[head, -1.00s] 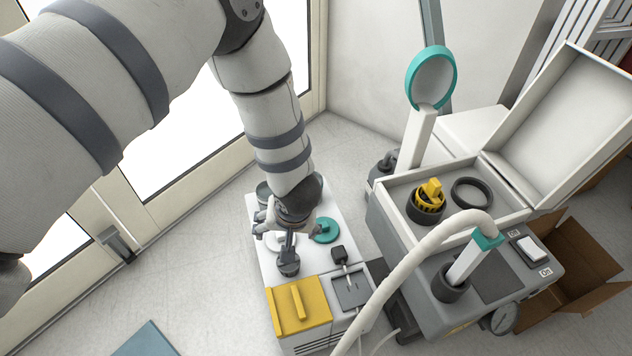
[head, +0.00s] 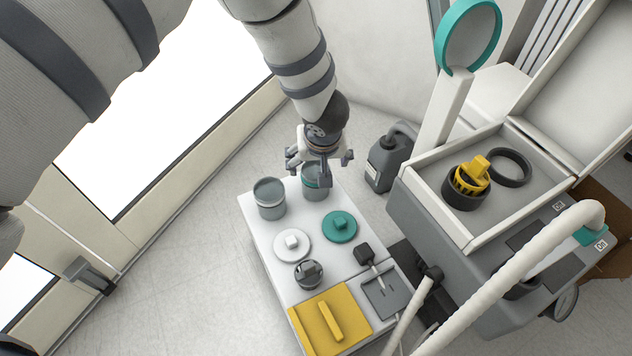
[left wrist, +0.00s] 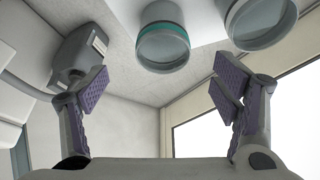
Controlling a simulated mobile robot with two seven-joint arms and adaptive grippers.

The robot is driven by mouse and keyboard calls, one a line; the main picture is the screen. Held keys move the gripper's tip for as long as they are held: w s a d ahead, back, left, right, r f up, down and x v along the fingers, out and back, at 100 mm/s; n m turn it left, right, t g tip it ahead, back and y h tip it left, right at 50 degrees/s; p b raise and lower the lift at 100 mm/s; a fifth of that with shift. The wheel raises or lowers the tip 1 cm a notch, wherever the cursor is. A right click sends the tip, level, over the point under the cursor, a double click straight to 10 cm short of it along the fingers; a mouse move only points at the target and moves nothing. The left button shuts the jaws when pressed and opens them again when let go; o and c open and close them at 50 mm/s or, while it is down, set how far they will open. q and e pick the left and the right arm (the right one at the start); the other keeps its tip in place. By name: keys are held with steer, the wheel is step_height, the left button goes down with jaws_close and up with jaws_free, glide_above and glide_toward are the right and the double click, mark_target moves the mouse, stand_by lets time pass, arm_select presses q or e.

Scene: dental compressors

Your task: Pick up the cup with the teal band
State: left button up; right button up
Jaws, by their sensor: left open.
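The cup with the teal band (head: 312,191) stands at the far end of the white top of a low unit. It is clear with a teal ring, and part of it is hidden behind my left gripper (head: 320,166) in the head view. In the left wrist view the banded cup (left wrist: 162,48) is ahead, near the middle between the open fingers (left wrist: 162,83), apart from them. A second cup with a grey band (head: 269,202) stands to its left in the head view; it also shows at the upper right of the left wrist view (left wrist: 262,22). My right gripper is not in view.
A white lid (head: 292,246), a teal lid (head: 340,227) and a small dark fitting (head: 308,274) lie nearer on the same top, before a yellow cover (head: 318,322). A dark canister (head: 384,162) stands just right of the cups. A grey machine (head: 440,235) fills the right.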

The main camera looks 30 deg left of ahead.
arm_select(q)
steer(key=b, duration=0.2)
glide_toward(316, 175)
steer(key=s, duration=0.1)
steer(key=x, duration=0.2)
steer(key=b+x, duration=0.1)
steer(key=x, duration=0.1)
steer(key=b+x, duration=0.1)
steer(key=shift+s+d+f, duration=0.2)
steer(key=shift+d+f, duration=0.05)
steer(key=shift+f, duration=0.3)
steer(key=shift+r, duration=0.25)
steer(key=c, duration=1.2)
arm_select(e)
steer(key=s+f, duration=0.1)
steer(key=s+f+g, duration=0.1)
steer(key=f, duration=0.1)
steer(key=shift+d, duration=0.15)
